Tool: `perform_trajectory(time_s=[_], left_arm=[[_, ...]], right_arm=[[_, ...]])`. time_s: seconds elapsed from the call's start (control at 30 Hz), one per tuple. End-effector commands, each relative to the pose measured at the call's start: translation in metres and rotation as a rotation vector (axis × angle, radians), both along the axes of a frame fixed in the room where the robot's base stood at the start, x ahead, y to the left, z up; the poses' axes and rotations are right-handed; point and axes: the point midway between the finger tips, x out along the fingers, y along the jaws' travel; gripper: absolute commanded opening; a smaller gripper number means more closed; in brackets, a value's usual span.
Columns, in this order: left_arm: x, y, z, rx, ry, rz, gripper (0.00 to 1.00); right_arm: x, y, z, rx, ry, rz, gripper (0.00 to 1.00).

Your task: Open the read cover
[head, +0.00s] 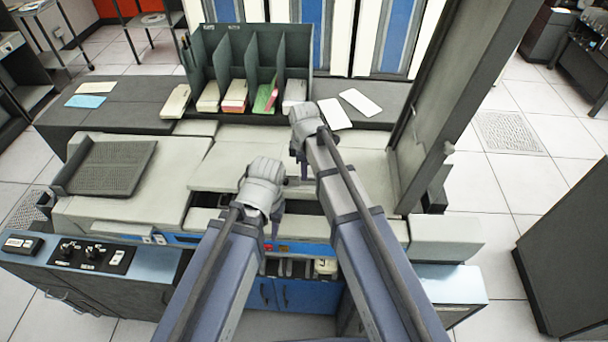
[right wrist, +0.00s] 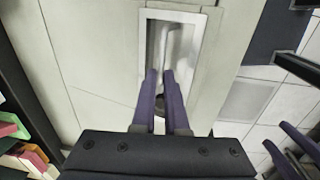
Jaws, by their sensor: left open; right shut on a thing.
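A light panel (right wrist: 100,55) of the card machine fills much of the right wrist view, with a white-rimmed recess (right wrist: 173,14) in it. My right gripper (right wrist: 165,78) has its fingers close together on a pale handle (right wrist: 174,42) inside the recess. In the head view the right gripper (head: 304,172) points down over the middle of the machine, and its own arm hides the handle. A tall dark panel (head: 447,85) stands tilted up at the machine's right; I cannot tell which part is the read cover. My left gripper (head: 274,229) is open and empty above the front edge.
A green card rack (head: 294,52) with card decks stands on the dark back counter (head: 120,103). Loose cards (head: 360,102) lie beside it. A dark ribbed tray (head: 112,167) is at the left. A control panel (head: 92,254) is at the front left. Tiled floor (head: 530,190) lies right.

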Motion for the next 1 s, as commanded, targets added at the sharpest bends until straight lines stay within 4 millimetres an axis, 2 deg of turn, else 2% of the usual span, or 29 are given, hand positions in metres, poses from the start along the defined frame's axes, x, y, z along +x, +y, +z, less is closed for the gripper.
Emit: perform_trajectory(time_s=[0.03, 0.23, 0.7, 0.73, 1.0], left_arm=[[0.0, 0.0, 0.017, 0.0, 0.0, 0.0, 0.42], [0.0, 0.0, 0.038, -0.001, 0.0, 0.003, 0.42], [0.0, 0.0, 0.041, -0.001, 0.0, 0.005, 0.42], [0.0, 0.0, 0.041, -0.001, 0.0, 0.005, 0.42], [0.0, 0.0, 0.041, -0.001, 0.0, 0.005, 0.42]], right_arm=[[0.012, -0.001, 0.017, -0.001, -0.011, -0.002, 0.0], [0.03, -0.004, 0.038, -0.002, -0.013, -0.002, 0.0], [0.037, -0.007, 0.041, -0.005, -0.013, -0.003, 0.0], [0.037, -0.007, 0.041, -0.005, -0.013, -0.003, 0.12], [0.036, -0.006, 0.042, -0.003, -0.014, -0.002, 0.41]])
